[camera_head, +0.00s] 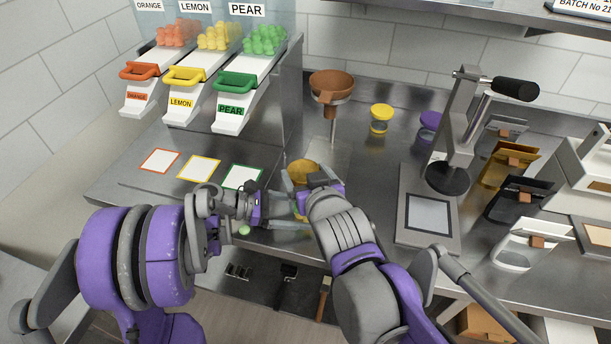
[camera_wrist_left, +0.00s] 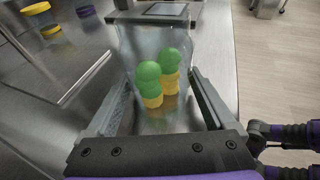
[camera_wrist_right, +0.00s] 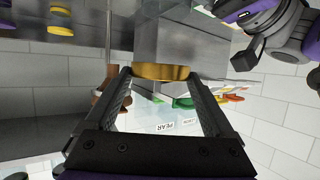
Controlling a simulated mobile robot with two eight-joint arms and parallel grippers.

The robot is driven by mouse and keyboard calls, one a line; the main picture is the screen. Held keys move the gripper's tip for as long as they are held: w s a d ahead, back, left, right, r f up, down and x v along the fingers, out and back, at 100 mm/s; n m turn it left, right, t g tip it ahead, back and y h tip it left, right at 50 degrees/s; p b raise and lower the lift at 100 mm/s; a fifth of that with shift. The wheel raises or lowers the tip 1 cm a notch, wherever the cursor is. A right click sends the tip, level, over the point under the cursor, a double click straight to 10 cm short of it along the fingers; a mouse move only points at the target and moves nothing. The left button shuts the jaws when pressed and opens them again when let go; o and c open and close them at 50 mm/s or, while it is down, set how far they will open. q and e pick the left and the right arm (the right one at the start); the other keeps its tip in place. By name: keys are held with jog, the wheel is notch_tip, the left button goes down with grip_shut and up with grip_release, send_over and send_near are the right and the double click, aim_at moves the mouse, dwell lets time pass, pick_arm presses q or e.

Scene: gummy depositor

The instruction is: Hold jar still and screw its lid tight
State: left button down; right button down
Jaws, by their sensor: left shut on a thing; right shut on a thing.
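The clear jar (camera_wrist_left: 133,48) stands between the fingers of my left gripper (camera_wrist_left: 158,100) in the left wrist view. Green and yellow gummies (camera_wrist_left: 149,75) show inside it. My left gripper (camera_head: 291,208) is shut on the jar near the counter's front edge. The gold-orange lid (camera_head: 303,171) is at the jar's place in the head view, with my right gripper (camera_head: 303,186) shut on it. In the right wrist view the lid (camera_wrist_right: 161,72) sits edge-on between the fingertips. The contact between lid and jar rim is hidden, so I cannot tell how it is seated.
A funnel on a stand (camera_head: 332,88) is behind the lid. A yellow-lidded jar (camera_head: 381,118) and a purple-lidded jar (camera_head: 430,122) stand farther back. A press (camera_head: 429,212) is at right. Candy dispensers (camera_head: 200,80) are at left.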

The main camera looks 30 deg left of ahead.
jog(key=shift+f, duration=2.7)
jog(key=shift+f, duration=0.15)
jog(key=shift+f, duration=0.5)
grip_release()
jog(key=v, duration=1.2)
jog(key=shift+w, duration=0.15)
